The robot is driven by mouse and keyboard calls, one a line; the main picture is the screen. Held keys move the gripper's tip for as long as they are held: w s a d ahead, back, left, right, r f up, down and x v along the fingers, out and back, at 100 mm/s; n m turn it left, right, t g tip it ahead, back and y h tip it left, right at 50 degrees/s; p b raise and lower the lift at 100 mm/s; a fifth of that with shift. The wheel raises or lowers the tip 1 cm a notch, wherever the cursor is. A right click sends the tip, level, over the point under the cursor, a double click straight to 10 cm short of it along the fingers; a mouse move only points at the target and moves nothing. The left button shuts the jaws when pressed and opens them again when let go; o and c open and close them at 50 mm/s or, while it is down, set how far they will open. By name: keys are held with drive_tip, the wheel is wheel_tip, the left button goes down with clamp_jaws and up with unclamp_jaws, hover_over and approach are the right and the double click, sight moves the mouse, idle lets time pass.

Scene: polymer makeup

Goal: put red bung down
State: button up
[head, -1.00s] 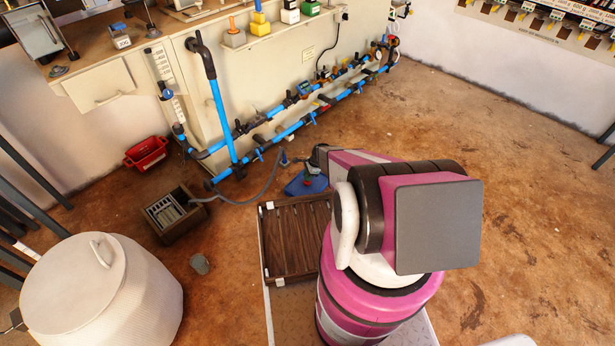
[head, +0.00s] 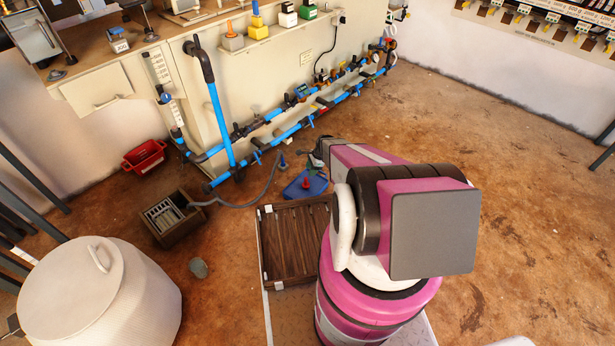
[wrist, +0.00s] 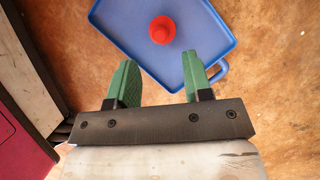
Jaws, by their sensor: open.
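The red bung (wrist: 162,30) stands on the blue tray (wrist: 122,28) in the wrist view, seen from above. In the head view the red bung (head: 306,183) sits on the blue tray (head: 293,192) on the floor, beyond the wooden deck in front of me. My gripper (wrist: 158,62) has its two green fingers spread with nothing between them. The bung lies beyond the fingertips, apart from them. In the head view my gripper is mostly hidden behind my arm.
A grey hose (head: 243,205) runs from a brown box (head: 170,235) towards the blue pipes (head: 220,120) along the bench. A red basket (head: 145,155), a grey cup (head: 198,267) and a large white bin (head: 90,290) stand left. Floor at right is clear.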

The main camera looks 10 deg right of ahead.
drive_tip(key=s+a+r+n+h, duration=0.1)
drive_tip(key=s+r+n, duration=0.4)
drive_tip(key=r, duration=0.8)
drive_tip(key=s+a+r+n+h, duration=0.1)
drive_tip(key=s+r+n+h, duration=0.1)
drive_tip(key=s+r+n, duration=0.4)
drive_tip(key=s+a+r+n+h, duration=0.1)
drive_tip(key=s+r+n, duration=0.5)
drive_tip(key=r, duration=1.4)
drive_tip(key=s, duration=0.4)
drive_tip(key=shift+s+r+h, duration=0.15)
drive_tip(key=shift+s+h, duration=0.15)
drive_tip(key=shift+s, duration=0.1)
